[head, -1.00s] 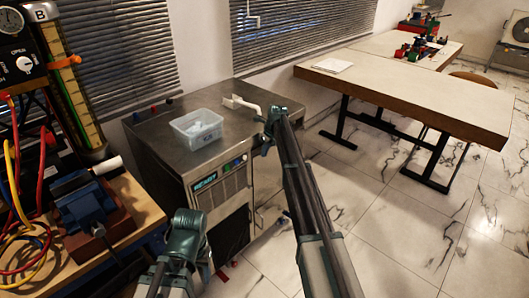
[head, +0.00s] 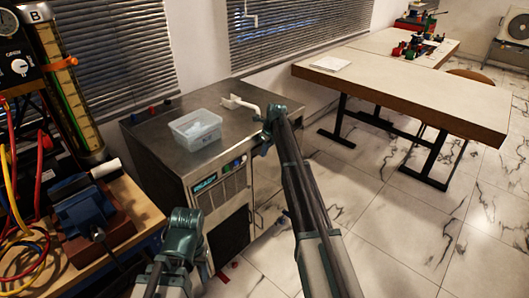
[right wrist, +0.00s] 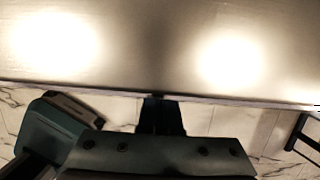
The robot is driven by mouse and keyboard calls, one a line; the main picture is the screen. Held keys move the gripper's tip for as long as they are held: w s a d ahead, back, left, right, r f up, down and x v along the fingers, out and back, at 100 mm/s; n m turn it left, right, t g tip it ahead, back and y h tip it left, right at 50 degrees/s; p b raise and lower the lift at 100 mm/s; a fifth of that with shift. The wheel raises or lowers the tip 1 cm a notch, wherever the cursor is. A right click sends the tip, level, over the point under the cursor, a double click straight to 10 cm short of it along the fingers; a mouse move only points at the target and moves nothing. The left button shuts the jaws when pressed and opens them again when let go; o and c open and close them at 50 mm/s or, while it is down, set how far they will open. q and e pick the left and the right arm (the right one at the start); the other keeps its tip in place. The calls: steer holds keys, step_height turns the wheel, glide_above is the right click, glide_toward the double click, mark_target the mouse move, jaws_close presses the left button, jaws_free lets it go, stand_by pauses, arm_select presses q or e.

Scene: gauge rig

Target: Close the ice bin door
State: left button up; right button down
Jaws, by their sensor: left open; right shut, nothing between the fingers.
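The steel ice machine (head: 150,130) stands left of centre in the head view, with a lit READY display and a vent grille. A dark opening (head: 229,238) is low in its front; I cannot tell whether this is the bin's mouth or how the door stands. My left gripper (head: 184,235) is at the lower left, before the machine, open, its fingertips not distinct. My right arm covers part of the machine's right side. In the right wrist view my right gripper (right wrist: 162,115) is shut and empty, near a steel surface (right wrist: 160,45); contact is unclear.
A clear plastic tub (head: 196,130) and a white handled object (head: 240,106) lie on the machine's top. A workbench with a blue vise (head: 88,212) is close on the left. A long table (head: 400,85) stands to the right. Marble floor between is largely clear.

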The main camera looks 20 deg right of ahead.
arm_select(q)
step_height(320, 180, up, 10)
steer(key=p, duration=0.9)
steer(key=shift+a+f, duration=0.25)
steer(key=shift+a, duration=0.2)
arm_select(e)
step_height(320, 180, up, 10)
steer(key=shift+s+d+f, duration=0.15)
steer(key=shift+s+f, duration=0.1)
steer(key=shift+s, duration=0.05)
arm_select(q)
steer(key=shift+w, duration=0.1)
